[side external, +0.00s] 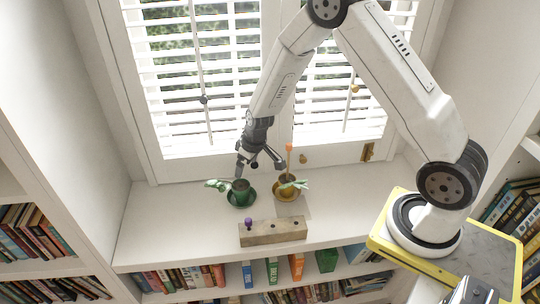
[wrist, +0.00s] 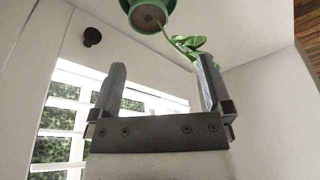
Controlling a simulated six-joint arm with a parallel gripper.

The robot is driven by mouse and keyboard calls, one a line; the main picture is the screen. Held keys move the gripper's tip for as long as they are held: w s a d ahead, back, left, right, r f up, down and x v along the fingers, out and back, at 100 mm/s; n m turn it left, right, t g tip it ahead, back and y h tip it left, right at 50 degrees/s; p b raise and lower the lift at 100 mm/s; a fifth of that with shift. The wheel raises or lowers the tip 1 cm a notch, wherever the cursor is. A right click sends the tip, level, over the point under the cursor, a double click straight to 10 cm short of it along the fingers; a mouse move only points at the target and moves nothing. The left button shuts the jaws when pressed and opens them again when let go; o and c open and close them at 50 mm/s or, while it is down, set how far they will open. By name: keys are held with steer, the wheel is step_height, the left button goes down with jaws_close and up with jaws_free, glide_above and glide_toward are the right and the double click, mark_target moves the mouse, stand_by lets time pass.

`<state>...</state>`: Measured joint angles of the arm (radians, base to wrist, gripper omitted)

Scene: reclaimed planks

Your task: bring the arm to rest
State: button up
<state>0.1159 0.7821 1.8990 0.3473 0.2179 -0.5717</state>
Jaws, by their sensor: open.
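My gripper (side external: 259,168) is open and empty, hanging above the white window ledge, just above and behind the green pot. In the wrist view my gripper (wrist: 161,68) shows two spread fingers with nothing between them. The green pot (side external: 241,187) holds dark soil and a leafy plant leaning left, and stands on a green saucer. It also shows at the top of the wrist view (wrist: 147,17), apart from the fingers. To its right is a yellow pot (side external: 287,194) with a plant and an upright orange-topped stake (side external: 289,155).
A wooden block (side external: 272,232) with dark holes lies at the ledge's front; a purple peg (side external: 249,223) stands in its left end. Window blinds (side external: 222,60) are close behind my gripper. Bookshelves (side external: 170,280) lie below. The ledge's left part (side external: 160,215) is clear.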

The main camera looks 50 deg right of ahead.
steer(key=s+a+r, duration=0.2)
steer(key=s+r, duration=0.4)
steer(key=s, duration=0.3)
steer(key=s+a+r+m, duration=0.1)
steer(key=s+a+r, duration=0.1)
steer(key=s+r, duration=0.5)
steer(key=shift+s+r+h, duration=0.2)
steer(key=shift+s+h, duration=0.1)
steer(key=shift+s, duration=0.9)
steer(key=w+d+f+n+t, duration=0.1)
steer(key=w+d+f, duration=0.2)
steer(key=w+f, duration=0.6)
steer(key=w+d+f+t+y, duration=0.1)
steer(key=w+d+f+t, duration=0.1)
steer(key=w+f, duration=0.8)
steer(key=shift+d+f+n, duration=0.4)
steer(key=shift+d+f, duration=0.15)
steer(key=shift+f, duration=0.05)
